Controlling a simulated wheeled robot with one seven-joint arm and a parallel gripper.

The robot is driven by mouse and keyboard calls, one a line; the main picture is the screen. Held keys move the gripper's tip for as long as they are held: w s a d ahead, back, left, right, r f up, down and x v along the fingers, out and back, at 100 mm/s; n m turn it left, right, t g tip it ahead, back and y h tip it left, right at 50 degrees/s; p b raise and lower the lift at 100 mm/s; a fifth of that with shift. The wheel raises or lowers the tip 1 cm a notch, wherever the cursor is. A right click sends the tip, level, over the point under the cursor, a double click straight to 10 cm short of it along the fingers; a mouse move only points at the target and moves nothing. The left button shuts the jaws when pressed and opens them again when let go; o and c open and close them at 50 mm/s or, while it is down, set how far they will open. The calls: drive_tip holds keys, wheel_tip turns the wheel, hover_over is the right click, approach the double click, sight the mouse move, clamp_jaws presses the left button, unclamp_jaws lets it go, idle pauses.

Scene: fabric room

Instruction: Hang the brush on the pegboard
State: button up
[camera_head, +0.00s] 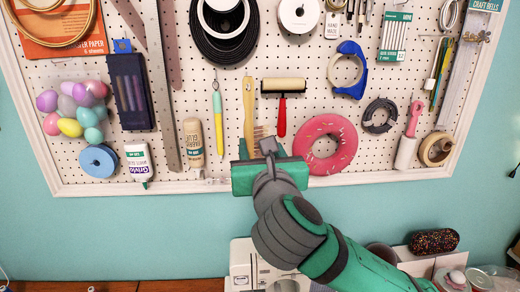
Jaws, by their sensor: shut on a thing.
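The pegboard (210,85) is a white perforated board with a white frame on a teal wall. A wooden brush (249,104) is upright in front of its lower middle, handle up, with tan bristles low on its right side. My green and grey gripper (262,152) is at the brush's lower end, near the board's bottom edge, and is shut on it. The gripper body hides its fingertips and the lowest part of the brush. I cannot tell whether the brush touches the board or hangs on a peg.
A yellow-green tool (218,118) hangs left of the brush. A roller with a red handle (282,105) and a pink donut-shaped item (327,143) are close on the right. A white sewing machine (241,265) and a dark speckled item (434,242) are below.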

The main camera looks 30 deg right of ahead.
drive_tip(key=f+x, duration=0.1)
drive_tip(key=x, duration=0.6)
drive_tip(key=shift+d, duration=0.15)
idle(0.7)
drive_tip(key=shift+s, duration=0.1)
idle(0.5)
drive_tip(key=o, duration=1.1)
drive_tip(key=shift+o, duration=0.2)
drive_tip(key=shift+s, duration=0.1)
drive_tip(key=v, duration=1)
drive_tip(key=shift+s, duration=0.3)
drive_tip(key=shift+f, duration=0.1)
